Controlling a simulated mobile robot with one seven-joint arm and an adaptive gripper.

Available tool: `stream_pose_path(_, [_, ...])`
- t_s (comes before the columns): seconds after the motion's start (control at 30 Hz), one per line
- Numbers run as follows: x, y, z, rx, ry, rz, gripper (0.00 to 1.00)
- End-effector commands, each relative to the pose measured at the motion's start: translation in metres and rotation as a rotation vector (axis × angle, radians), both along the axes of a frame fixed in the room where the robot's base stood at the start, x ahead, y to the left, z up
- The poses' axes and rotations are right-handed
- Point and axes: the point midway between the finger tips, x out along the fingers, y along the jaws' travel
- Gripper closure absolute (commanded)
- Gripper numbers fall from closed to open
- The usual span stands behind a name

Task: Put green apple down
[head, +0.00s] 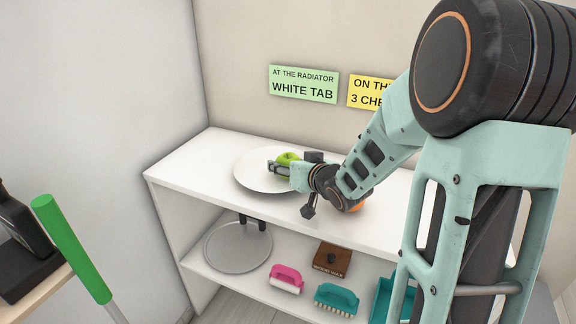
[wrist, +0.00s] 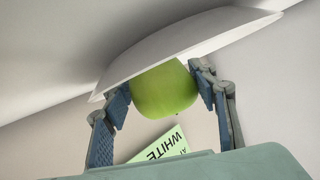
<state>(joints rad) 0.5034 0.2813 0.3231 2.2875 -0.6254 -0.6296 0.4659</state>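The green apple (head: 288,157) is at the white plate (head: 252,180) on the white shelf unit's top. My gripper (head: 281,168) reaches in from the right, low over the plate. In the wrist view, the apple (wrist: 163,90) sits between the two fingers of my gripper (wrist: 163,86), which appear to touch it on both sides. The plate (wrist: 180,45) is right behind the apple there, and the apple seems to touch or nearly touch it. Part of the apple is hidden by the gripper in the head view.
An orange rounded thing (head: 357,207) shows partly behind my wrist. The lower shelf holds a grey round tray (head: 238,248), a pink brush (head: 287,278), a teal brush (head: 336,299) and a brown block (head: 332,260). A green sign (head: 303,84) is on the wall.

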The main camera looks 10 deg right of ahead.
Motion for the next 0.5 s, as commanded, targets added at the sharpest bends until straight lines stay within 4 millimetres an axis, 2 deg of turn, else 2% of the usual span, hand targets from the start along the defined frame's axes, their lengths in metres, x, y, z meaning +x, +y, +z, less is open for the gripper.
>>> stream_pose_path(0.07, [0.0000,0.0001,0.0002,0.000,0.000,0.000,0.35])
stream_pose_path(0.43, [0.0001,-0.0003,0.0056,0.000,0.000,-0.001,0.35])
stream_pose_path(0.5, [-0.0077,-0.0029,0.0098,-0.001,-0.001,-0.002,0.35])
